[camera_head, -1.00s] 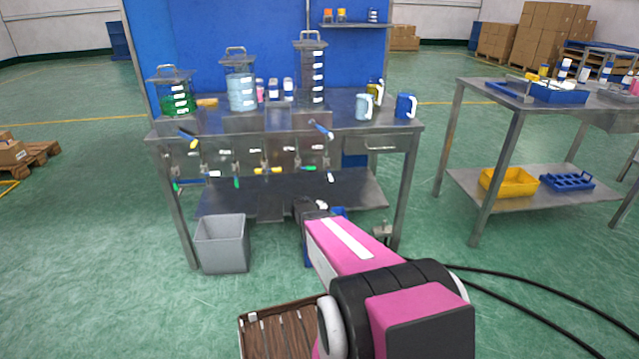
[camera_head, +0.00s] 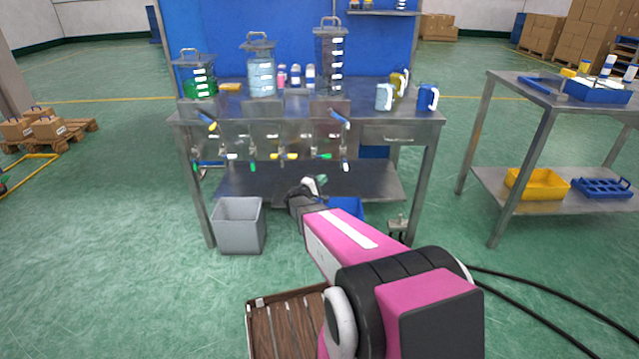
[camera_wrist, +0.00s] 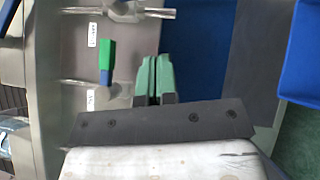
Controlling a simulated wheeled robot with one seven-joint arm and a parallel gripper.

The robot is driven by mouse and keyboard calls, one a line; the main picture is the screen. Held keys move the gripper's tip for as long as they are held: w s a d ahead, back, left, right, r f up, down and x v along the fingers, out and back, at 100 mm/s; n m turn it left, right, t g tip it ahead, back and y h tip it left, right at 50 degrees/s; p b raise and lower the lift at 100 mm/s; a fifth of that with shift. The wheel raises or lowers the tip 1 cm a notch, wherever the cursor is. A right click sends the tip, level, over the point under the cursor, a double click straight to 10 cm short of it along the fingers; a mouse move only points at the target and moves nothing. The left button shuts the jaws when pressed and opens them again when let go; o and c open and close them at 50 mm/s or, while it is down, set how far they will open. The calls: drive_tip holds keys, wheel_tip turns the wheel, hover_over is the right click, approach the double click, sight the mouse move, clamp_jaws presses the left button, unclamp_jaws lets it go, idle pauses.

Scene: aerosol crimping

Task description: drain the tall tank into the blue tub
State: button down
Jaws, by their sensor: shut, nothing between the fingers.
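The tall tank (camera_head: 331,65), with dark contents and a stack of white labels, is the rightmost of three clear tanks on the steel bench. A blue-handled valve (camera_head: 340,118) sits on the bench front below it. The blue tub (camera_head: 346,207) stands low under the bench, partly hidden by my arm. My gripper (camera_wrist: 154,72) shows in the wrist view with its green fingers shut and empty. A green-and-blue valve handle (camera_wrist: 106,62) is to their left, apart from them. Which tank these serve is unclear.
The bench (camera_head: 420,116) carries a green-filled tank (camera_head: 199,80), a pale-blue tank (camera_head: 260,75) and several jugs. A row of coloured valves hangs along its front. A grey bin (camera_head: 238,225) stands at front left. A side table (camera_head: 490,125) is at right.

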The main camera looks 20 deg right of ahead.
sight(345, 161)
drive_tip(key=w+d+r, duration=0.1)
drive_tip(key=d+r, duration=0.1)
drive_tip(key=d, duration=0.6)
drive_tip(key=shift+w+d, duration=0.3)
drive_tip(key=shift+s+d+f+n+t, duration=0.1)
drive_tip(key=shift+d+n+t, duration=0.2)
drive_tip(key=shift+n, duration=0.1)
drive_tip(key=s+d+r, duration=0.2)
drive_tip(key=d+r, duration=0.1)
drive_tip(key=d, duration=0.3)
drive_tip(key=shift+d+n+h, duration=0.3)
drive_tip(key=shift+d, duration=0.1)
idle(0.8)
drive_tip(key=shift+r, duration=0.15)
idle(0.5)
